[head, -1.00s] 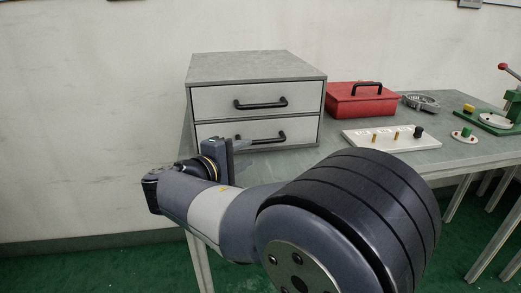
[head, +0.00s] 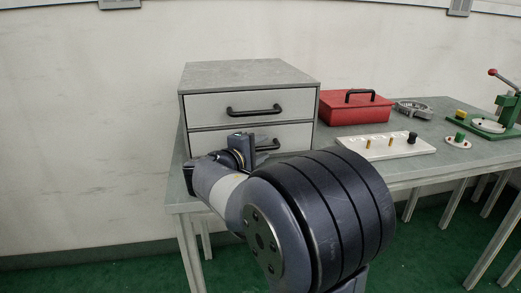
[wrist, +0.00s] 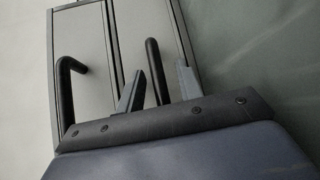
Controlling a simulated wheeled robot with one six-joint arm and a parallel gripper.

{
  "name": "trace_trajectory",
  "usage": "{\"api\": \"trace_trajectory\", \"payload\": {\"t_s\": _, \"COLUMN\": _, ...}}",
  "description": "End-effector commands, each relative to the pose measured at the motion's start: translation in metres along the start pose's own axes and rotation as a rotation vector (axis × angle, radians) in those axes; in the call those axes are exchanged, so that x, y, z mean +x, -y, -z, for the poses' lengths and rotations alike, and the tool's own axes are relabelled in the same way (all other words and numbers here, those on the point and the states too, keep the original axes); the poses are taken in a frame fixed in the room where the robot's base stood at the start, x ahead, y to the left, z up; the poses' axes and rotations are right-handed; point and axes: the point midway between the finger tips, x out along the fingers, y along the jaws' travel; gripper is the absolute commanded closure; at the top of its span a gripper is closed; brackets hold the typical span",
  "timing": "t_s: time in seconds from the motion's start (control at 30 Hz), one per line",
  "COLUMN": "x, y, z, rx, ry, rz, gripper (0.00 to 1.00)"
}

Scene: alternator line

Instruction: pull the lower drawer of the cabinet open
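The grey cabinet (head: 250,72) stands on the table with two light-fronted drawers, both of which look closed. The upper drawer has a black bar handle (head: 256,111). The lower drawer (head: 292,137) has a similar handle (head: 270,146), its left part hidden behind my wrist. In the wrist view, turned on its side, the lower handle (wrist: 153,68) appears between the two fingers of my gripper (wrist: 160,85), with a gap on each side. The upper handle (wrist: 68,95) is further left, outside the fingers. My gripper is open; in the head view its fingers are mostly hidden.
A red toolbox (head: 355,108) stands right of the cabinet. A white board with pegs (head: 388,148) lies in front of it. A metal ring part (head: 412,109) and a green press (head: 500,122) are further right. The table's front edge is below my arm.

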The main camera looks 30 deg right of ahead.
Motion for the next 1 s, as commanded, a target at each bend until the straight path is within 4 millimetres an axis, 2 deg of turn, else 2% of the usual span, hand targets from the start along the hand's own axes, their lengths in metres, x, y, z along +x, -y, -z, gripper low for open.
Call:
{"api": "trace_trajectory", "payload": {"t_s": 0.2, "x": 0.0002, "y": -0.0001, "z": -0.0001, "rx": 0.000, "ry": 0.000, "rz": 0.000, "gripper": 0.66}}
{"api": "trace_trajectory", "payload": {"t_s": 0.63, "x": -0.0001, "y": 0.0000, "z": -0.0001, "rx": 0.000, "ry": 0.000, "rz": 0.000, "gripper": 1.00}}
{"api": "trace_trajectory", "payload": {"t_s": 1.0, "x": -0.0001, "y": 0.0001, "z": -0.0002, "rx": 0.000, "ry": 0.001, "rz": 0.000, "gripper": 1.00}}
